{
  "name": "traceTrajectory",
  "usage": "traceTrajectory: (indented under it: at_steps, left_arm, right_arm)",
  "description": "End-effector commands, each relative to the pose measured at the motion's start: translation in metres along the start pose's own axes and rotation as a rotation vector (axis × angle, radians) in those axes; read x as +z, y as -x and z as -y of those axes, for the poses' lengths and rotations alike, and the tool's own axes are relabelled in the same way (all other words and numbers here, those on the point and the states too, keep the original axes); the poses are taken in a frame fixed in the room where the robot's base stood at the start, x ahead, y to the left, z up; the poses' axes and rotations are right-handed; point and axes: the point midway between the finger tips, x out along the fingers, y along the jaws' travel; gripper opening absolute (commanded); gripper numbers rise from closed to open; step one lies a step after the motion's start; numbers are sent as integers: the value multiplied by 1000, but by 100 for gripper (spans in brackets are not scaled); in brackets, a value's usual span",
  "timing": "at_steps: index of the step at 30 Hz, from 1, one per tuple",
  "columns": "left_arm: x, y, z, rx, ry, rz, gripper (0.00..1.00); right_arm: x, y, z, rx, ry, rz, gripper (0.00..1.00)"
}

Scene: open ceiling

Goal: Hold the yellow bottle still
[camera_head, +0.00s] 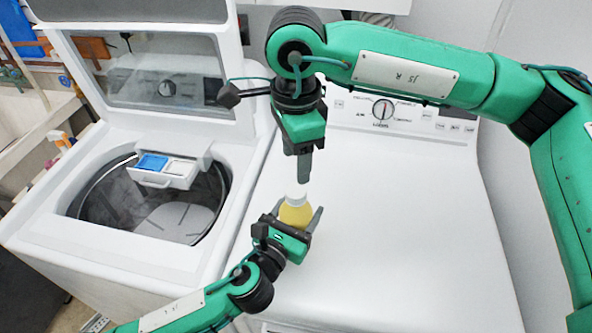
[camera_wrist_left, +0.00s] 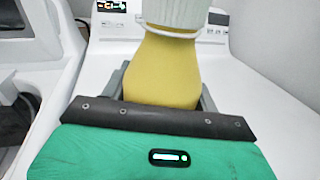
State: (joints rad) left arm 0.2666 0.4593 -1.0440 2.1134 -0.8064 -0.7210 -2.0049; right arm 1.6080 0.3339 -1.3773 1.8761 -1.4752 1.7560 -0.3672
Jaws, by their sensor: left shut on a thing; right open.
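The yellow bottle (camera_head: 296,214) has a white cap (camera_head: 297,197) and stands over the white top of the right-hand machine. My left gripper (camera_head: 297,221) is shut on the bottle's yellow body, with a finger on each side. In the left wrist view the bottle (camera_wrist_left: 165,68) is upright between the fingers, its white ribbed cap (camera_wrist_left: 180,14) at the top edge. Its lower part is hidden by the gripper. My right gripper (camera_head: 303,174) is directly above the cap, pointing down, open and empty. I cannot tell the exact gap between its fingertips and the cap.
A washer with its lid up (camera_head: 160,75) stands at the left, its tub (camera_head: 165,215) open, with a drawer holding a blue compartment (camera_head: 152,163). The right-hand machine's white top (camera_head: 410,230) is clear. Its control panel (camera_head: 385,112) is at the back.

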Motion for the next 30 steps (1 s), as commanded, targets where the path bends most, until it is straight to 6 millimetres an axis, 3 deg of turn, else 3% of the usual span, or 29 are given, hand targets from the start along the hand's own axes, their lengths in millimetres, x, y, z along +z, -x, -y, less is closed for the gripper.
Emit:
traceTrajectory:
  at_steps: [30]
  left_arm:
    - [0,0,0,1,-1,-1,0]
  right_arm:
    - [1,0,0,1,-1616,-1,54]
